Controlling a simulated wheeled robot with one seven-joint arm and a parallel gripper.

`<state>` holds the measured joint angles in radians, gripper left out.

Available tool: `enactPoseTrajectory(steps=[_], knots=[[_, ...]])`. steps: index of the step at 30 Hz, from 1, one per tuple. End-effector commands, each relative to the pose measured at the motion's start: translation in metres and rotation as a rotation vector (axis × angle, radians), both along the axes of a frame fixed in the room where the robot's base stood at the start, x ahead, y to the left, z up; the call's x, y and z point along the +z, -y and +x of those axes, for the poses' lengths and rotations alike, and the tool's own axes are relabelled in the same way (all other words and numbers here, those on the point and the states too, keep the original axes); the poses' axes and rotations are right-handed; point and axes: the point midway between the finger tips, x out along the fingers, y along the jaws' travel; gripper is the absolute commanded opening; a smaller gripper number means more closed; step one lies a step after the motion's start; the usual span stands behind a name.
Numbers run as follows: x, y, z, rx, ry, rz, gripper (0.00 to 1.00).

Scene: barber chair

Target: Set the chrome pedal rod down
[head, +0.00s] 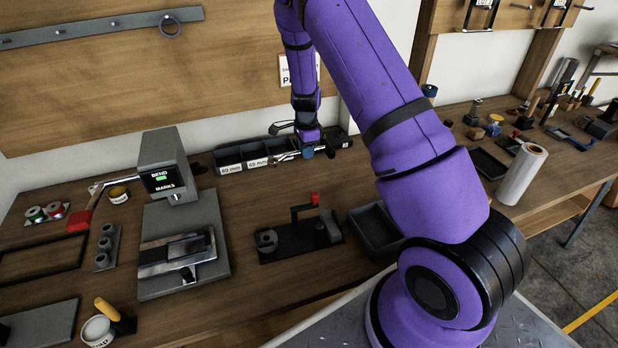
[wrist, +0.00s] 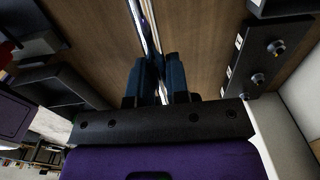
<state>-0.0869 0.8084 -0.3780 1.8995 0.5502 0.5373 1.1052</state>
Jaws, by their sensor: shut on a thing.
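My gripper (head: 308,153) is over the back of the wooden workbench, by the wall and just right of the labelled bins. Its blue fingers (wrist: 157,82) are shut on the chrome pedal rod (wrist: 147,24). In the head view the rod (head: 286,156) shows as a short shiny piece reaching left from the fingers, in front of the bins. In the wrist view it runs away from between the fingers over bare wood. Part of it is hidden by the fingers. I cannot tell whether it touches the bench.
Dark bins (head: 232,167) with white labels stand at the back. A grey machine (head: 165,160) reading "BEND MARKS" is left. A black fixture (head: 290,243) and an empty dark tray (head: 372,236) stand nearer. A white roll (head: 522,174) stands right. Bare wood lies between bins and fixture.

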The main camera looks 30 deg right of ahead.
Motion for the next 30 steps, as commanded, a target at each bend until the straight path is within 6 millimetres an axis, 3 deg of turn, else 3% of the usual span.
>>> enactPoseTrajectory(steps=[9,17,24,30], knots=[[-0.050,0.000,0.000,-0.002,-0.002,0.000,0.00],[-0.067,0.000,0.001,0.000,-0.001,-0.001,0.00],[-0.097,0.000,0.001,-0.001,-0.001,-0.001,0.00],[-0.098,-0.001,0.001,0.000,0.001,0.000,0.00]])
